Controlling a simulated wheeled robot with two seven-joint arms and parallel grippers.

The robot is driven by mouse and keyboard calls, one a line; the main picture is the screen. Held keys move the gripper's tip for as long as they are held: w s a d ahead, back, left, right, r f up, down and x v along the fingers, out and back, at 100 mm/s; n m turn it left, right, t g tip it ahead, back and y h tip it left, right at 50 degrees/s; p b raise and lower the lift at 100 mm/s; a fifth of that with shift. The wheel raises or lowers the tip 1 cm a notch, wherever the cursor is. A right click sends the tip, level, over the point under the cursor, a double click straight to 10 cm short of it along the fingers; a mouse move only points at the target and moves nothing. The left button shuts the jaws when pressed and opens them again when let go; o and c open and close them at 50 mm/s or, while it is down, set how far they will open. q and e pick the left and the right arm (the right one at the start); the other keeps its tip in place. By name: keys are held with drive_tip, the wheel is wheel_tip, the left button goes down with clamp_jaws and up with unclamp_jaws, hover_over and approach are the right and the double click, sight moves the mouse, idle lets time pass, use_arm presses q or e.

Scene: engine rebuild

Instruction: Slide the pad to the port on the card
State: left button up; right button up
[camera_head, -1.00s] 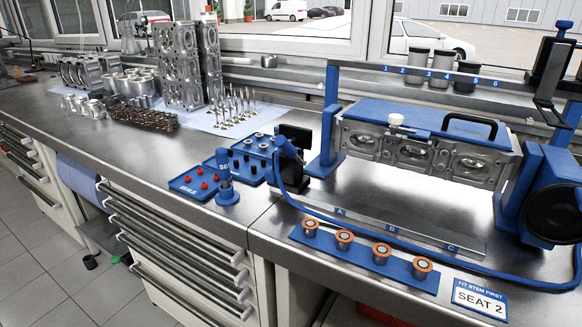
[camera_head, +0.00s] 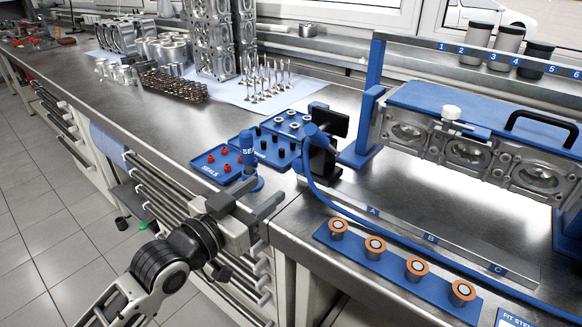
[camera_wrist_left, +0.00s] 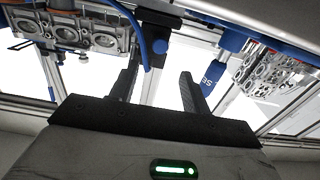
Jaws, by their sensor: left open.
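A white round knob (camera_head: 451,112) on a small grey plate, likely the pad, sits at the front upper edge of the engine head (camera_head: 468,150). The head has several round ports along its face and hangs in a blue stand. The card (camera_head: 512,319) lies at the lower right, mostly cut off; only part of "FIT STEM" shows. My left gripper (camera_head: 262,197) is open and empty, in front of the bench edge by the seals tray, well left of the knob. Its spread fingers (camera_wrist_left: 158,88) show in the left wrist view, with nothing between them. My right gripper is not in view.
A blue seals tray (camera_head: 212,172) with red pieces and a blue upright tool (camera_head: 248,160) stand just beyond my gripper. A blue hose (camera_head: 350,207) crosses the bench. A blue strip (camera_head: 345,249) holds several copper-topped pieces. A numbered rail (camera_head: 480,50) runs above the head.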

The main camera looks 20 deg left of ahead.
sight(297, 167)
use_arm(q)
drive_tip(key=x, duration=0.9)
drive_tip(key=shift+f+p, duration=0.1)
drive_tip(key=shift+p, duration=0.2)
clamp_jaws()
drive_tip(key=shift+d, duration=0.1)
